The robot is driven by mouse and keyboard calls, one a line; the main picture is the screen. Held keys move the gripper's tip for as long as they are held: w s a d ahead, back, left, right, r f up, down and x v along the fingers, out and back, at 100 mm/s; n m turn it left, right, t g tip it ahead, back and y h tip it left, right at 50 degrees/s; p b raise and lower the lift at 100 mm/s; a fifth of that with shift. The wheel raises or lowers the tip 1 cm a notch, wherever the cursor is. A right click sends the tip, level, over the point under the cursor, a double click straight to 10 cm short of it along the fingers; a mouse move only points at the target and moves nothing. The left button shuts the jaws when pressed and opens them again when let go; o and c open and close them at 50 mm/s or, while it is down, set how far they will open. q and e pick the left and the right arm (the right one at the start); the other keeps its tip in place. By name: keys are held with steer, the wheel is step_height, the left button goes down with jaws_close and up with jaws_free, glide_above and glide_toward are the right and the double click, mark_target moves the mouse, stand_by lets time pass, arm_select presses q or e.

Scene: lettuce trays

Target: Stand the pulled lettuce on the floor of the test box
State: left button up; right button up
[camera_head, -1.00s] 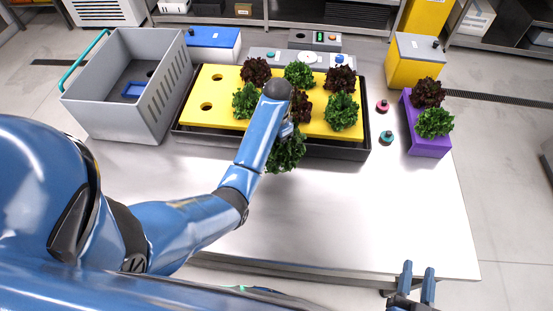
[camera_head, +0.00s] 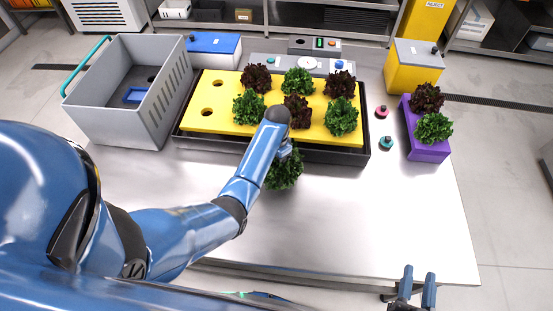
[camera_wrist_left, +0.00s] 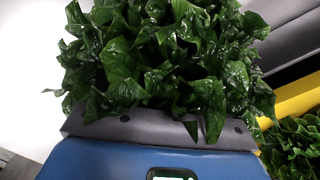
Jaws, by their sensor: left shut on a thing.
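A green lettuce (camera_head: 284,172) is in my left gripper (camera_head: 285,151), in front of the black tray's near edge and above the table. Its leaves fill the top of the left wrist view (camera_wrist_left: 160,60). The fingertips and the lettuce's lower part are hidden. The grey box (camera_head: 167,118) with a teal handle stands open at the left, with a small blue piece inside it; I cannot tell for sure that it is the test box. My right gripper (camera_head: 418,280) is open and empty at the bottom right, beyond the table's front edge.
The yellow board (camera_head: 190,120) in the black tray (camera_head: 335,152) has several green and dark red lettuces and two empty holes at its left. A purple block (camera_head: 428,150) bears two lettuces at the right. Two small round pieces stand beside the tray. The table's front (camera_head: 370,220) is clear.

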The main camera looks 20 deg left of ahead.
arm_select(q)
steer(key=o, duration=0.8)
steer(key=shift+f, duration=0.1)
steer(key=o, duration=0.5)
